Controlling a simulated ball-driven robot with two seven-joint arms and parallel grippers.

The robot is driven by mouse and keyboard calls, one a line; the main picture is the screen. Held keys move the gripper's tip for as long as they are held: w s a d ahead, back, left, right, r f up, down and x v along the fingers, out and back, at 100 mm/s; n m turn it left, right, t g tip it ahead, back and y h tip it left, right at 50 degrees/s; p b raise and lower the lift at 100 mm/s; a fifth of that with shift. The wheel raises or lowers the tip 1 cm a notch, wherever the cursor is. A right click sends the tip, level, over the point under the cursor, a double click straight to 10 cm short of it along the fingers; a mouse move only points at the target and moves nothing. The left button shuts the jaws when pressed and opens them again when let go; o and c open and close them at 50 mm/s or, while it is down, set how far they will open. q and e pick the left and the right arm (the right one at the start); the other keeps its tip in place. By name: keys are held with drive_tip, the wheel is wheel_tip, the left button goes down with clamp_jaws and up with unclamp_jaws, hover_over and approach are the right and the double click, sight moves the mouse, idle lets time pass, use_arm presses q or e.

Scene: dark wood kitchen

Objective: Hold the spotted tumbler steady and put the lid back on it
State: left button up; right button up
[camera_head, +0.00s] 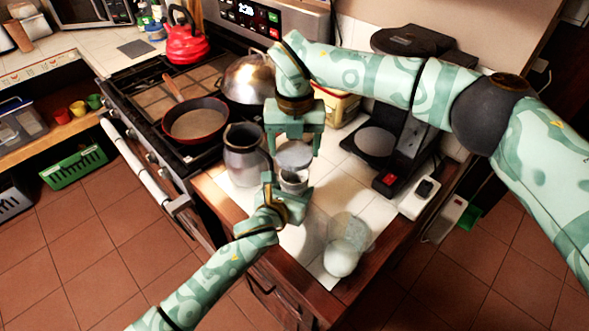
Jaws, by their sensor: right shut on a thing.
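The tumbler (293,181) is a small pale cup on the white tiled counter, partly hidden by my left gripper; its spots are too small to make out. My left gripper (290,192) comes from the lower left with its fingers at the tumbler's sides; I cannot tell whether they press on it. The lid (294,155) is a grey round disc just above the tumbler. My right gripper (294,150) points down from above and is shut on the lid. Whether the lid touches the tumbler's rim is unclear.
A metal jug (244,158) stands close left of the tumbler. A clear glass vessel (347,229) and a pale round thing (340,259) are near the front edge. A black appliance (402,150) stands right. A pan (195,121) and a red kettle (184,42) are on the stove.

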drive_tip(key=shift+f, duration=1.4)
drive_tip(key=shift+f, duration=0.9)
drive_tip(key=shift+f, duration=0.55)
